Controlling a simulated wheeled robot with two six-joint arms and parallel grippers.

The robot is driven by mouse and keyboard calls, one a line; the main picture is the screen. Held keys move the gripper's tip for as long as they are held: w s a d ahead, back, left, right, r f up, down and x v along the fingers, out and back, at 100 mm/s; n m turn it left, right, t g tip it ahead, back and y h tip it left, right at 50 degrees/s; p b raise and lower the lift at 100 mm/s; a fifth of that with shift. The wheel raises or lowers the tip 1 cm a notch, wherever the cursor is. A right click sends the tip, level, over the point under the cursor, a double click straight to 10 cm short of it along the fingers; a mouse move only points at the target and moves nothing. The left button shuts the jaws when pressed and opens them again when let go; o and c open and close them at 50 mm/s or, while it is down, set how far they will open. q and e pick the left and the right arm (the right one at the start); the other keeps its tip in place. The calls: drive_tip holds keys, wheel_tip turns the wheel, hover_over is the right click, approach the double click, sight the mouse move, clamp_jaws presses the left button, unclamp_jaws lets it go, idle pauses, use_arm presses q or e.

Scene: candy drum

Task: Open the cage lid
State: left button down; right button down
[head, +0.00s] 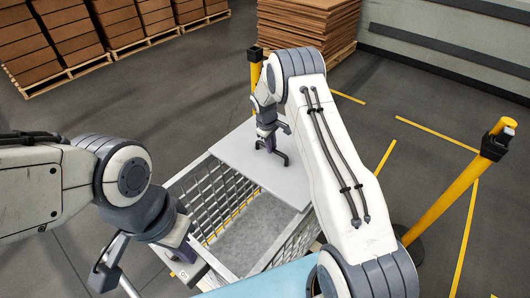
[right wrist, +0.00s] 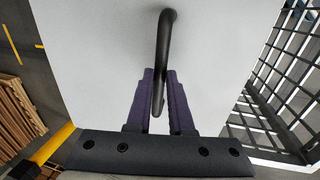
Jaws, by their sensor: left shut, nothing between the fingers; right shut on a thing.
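The cage (head: 222,200) stands below me in the head view, with dark mesh walls and a pale rim. Its white lid (head: 240,155) lies over the far part, and the near part is uncovered, showing a grey floor inside. My right gripper (head: 268,138) is shut on the black lid handle (head: 284,157). In the right wrist view the handle (right wrist: 167,40) passes between the purple fingers (right wrist: 160,85), above the white lid (right wrist: 95,50). My left gripper (head: 183,250) is shut and empty beside the cage's near left corner, its tips partly hidden.
A yellow post (head: 445,205) stands right of the cage, and another (head: 256,72) behind it. Stacked brown boxes (head: 75,30) on pallets and a stack of brown sheets (head: 308,28) are at the back. A light blue surface (head: 270,283) lies at the front. The floor between is clear.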

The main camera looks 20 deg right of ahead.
drive_tip(key=shift+w+d, duration=0.15)
drive_tip(key=c, duration=0.8)
unclamp_jaws()
drive_tip(key=shift+r, duration=0.15)
wheel_tip(320, 180, up, 10)
drive_tip(key=s+a+b, duration=0.1)
drive_tip(key=a+b, duration=0.1)
drive_tip(key=shift+b, duration=0.35)
